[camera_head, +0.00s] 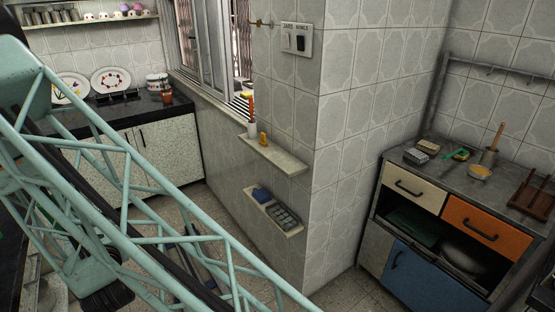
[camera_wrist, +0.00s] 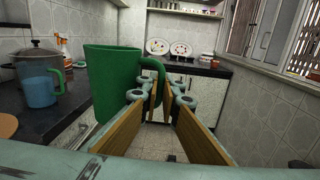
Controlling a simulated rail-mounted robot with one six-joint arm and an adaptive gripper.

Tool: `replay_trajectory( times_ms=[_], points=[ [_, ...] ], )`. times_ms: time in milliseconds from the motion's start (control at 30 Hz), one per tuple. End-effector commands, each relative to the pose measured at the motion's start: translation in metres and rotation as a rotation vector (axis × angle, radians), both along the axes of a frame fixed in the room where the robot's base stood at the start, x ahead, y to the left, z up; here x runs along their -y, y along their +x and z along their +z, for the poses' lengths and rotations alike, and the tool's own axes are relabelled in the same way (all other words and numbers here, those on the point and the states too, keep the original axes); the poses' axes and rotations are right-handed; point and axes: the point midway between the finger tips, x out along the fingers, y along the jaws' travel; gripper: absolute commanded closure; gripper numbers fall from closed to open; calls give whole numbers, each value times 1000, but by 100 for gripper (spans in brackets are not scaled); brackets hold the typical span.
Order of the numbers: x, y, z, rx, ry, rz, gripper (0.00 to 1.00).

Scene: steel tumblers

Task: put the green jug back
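The green jug (camera_wrist: 112,80) is large and upright in the left-middle of the wrist view, its handle turned right toward my gripper (camera_wrist: 160,100). The wood-faced fingers converge at the lower part of the handle and look closed on it. The jug appears to hang in the air beside the dark counter's edge. Its base is partly hidden by the left finger. Neither the jug nor my gripper can be made out in the head view, where my arm's lattice fills the left side.
A tiled wall (camera_head: 340,120) with small shelves (camera_head: 272,155) juts out centrally. A steel-topped cabinet (camera_head: 440,175) stands right. Floor between counters looks open.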

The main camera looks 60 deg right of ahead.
Motion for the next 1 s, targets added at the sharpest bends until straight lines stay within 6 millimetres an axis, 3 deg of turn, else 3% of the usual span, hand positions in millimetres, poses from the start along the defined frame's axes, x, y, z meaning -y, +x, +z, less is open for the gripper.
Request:
replay_trajectory(
  times_ms=[367, 567, 767, 1000],
  points=[
    [3, 1, 1, 1, 0, -6, 100],
    [21, 4, 6, 4, 0, -47, 100],
    [63, 10, 13, 3, 0, -138, 100],
    [134, 12, 25, 3, 1, -294, 100]
  ],
)
